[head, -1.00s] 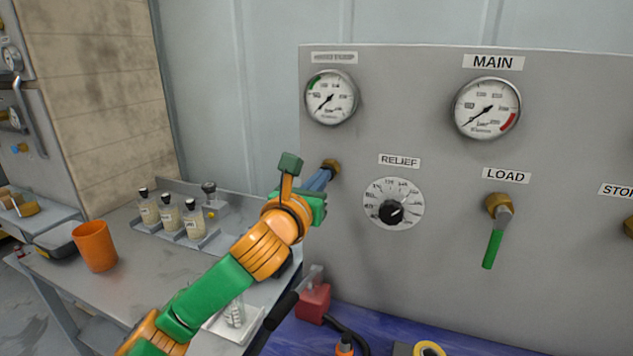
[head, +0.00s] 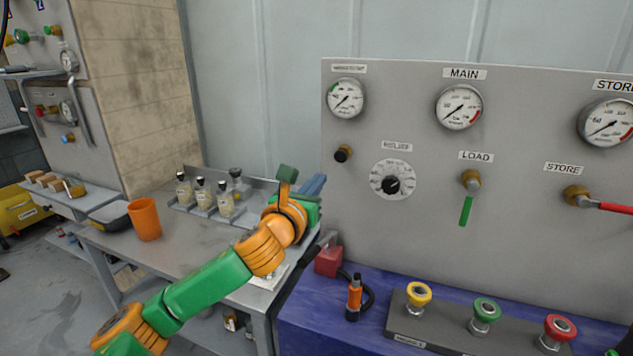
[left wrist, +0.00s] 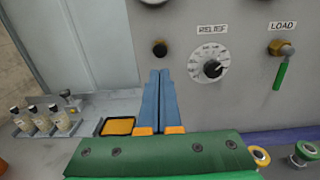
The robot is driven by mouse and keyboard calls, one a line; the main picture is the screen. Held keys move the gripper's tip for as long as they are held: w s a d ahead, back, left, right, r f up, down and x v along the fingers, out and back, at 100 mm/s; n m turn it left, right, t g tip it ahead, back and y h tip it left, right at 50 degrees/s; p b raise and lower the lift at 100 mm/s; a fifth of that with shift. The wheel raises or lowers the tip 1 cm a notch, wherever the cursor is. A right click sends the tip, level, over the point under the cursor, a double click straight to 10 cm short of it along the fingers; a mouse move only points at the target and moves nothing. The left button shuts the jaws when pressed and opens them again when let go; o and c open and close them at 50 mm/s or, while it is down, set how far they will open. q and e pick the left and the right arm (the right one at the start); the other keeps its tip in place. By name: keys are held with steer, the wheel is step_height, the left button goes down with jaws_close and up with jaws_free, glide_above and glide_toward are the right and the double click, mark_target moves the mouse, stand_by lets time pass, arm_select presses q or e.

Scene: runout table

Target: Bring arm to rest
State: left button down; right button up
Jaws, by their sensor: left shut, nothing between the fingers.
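My left arm, green and orange, reaches up from the lower left in the head view. Its gripper (head: 314,186) is in front of the left part of the grey panel (head: 430,240), over the gap between table and panel. In the left wrist view its two blue fingers (left wrist: 158,75) lie together, with nothing between them. A dark round knob (head: 343,153) on the panel is a little beyond and right of the fingertips, apart from them. It also shows in the left wrist view (left wrist: 160,48).
A side table (head: 180,240) holds an orange cup (head: 145,219) and several small bottles (head: 201,193). The panel has gauges, a relief dial (head: 392,185) and a green load lever (head: 466,211). A blue bench (head: 310,295) carries an orange-black tool (head: 354,297) and coloured push buttons (head: 486,312).

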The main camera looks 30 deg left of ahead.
arm_select(q)
steer(key=s+d+f+n+g+h, duration=0.1)
steer(key=s+d+f+n+g, duration=0.2)
steer(key=f, duration=0.5)
steer(key=s+d+f+n+g+h, duration=0.1)
steer(key=s+d+f+n, duration=0.15)
steer(key=f+n, duration=0.4)
steer(key=s+d+f+n+g+h, duration=0.1)
steer(key=s+d+f+n+g, duration=0.2)
steer(key=f, duration=0.5)
steer(key=s+d+f+n+g+h, duration=0.1)
steer(key=s+d+f+n+g, duration=0.25)
steer(key=s+f+n, duration=0.5)
steer(key=s+d+f+n+g, duration=0.3)
steer(key=s+f+n+g, duration=0.15)
steer(key=s+n, duration=0.7)
step_height(320, 180, down, 17)
steer(key=s+m, duration=0.1)
steer(key=s, duration=0.1)
steer(key=s+a+f+g, duration=0.1)
steer(key=s+a+f, duration=0.1)
steer(key=s+f, duration=0.8)
steer(key=shift+s+a+f+g, duration=0.2)
steer(key=shift+s+g, duration=0.2)
steer(key=shift+s, duration=0.85)
steer(key=shift+m, duration=0.25)
